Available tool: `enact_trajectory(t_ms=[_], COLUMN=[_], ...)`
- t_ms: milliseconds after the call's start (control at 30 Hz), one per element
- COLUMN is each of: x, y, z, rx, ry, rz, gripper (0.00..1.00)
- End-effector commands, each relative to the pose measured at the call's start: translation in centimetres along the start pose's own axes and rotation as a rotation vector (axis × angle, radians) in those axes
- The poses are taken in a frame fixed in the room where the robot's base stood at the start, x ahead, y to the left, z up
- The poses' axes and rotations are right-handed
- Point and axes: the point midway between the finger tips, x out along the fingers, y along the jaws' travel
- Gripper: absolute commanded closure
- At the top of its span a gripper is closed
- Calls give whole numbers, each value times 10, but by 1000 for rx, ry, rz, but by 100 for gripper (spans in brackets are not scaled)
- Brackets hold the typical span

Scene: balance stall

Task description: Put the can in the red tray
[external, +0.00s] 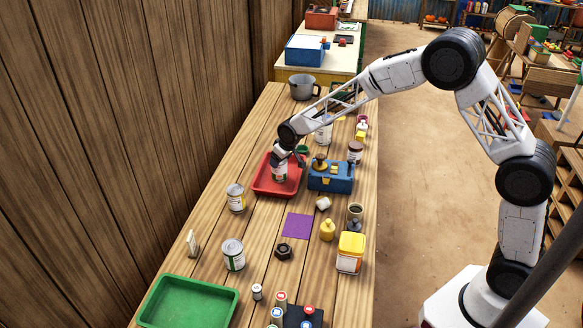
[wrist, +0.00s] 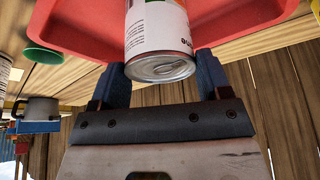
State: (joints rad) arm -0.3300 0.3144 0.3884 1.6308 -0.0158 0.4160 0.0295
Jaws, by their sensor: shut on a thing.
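The can (external: 280,173), with a white, green and orange label, is upright within the outline of the red tray (external: 262,185). My gripper (external: 281,161) reaches down over the tray and is shut on this can. In the wrist view the can (wrist: 160,32) sits between the two blue fingers of my gripper (wrist: 161,72), with its silver end towards the camera. The red tray (wrist: 85,28) shows behind it. I cannot tell whether the can's base touches the tray floor.
Other cans stand nearer, at left (external: 236,199) and front (external: 233,256). A green tray (external: 188,302) lies at the near end.

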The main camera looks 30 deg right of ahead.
Motion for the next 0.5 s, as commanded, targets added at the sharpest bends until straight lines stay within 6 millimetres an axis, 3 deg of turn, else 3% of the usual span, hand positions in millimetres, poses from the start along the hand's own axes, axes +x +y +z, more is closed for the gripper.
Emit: enact_trajectory(t_ms=[133,167,300,500], x=[2,2,2,2], y=[0,0,0,0], z=[1,1,1,1], rx=[0,0,0,0], ry=[1,0,0,0], rz=[0,0,0,0], gripper=[63,24,3,3])
